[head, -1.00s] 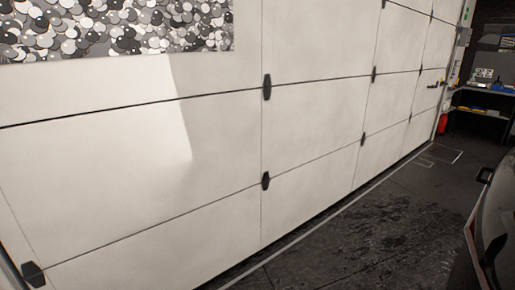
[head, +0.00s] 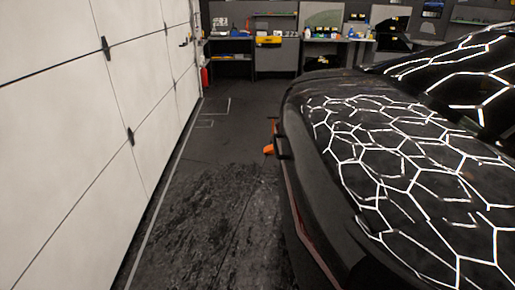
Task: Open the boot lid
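My gripper is not in view.
A white panelled garage door (head: 70,130) runs along the left. A dark, stained floor lane (head: 205,215) lies clear between door and car. Workbenches (head: 340,39) with tools and boxes stand at the back; a red cylinder (head: 205,77) stands by the door's far end.

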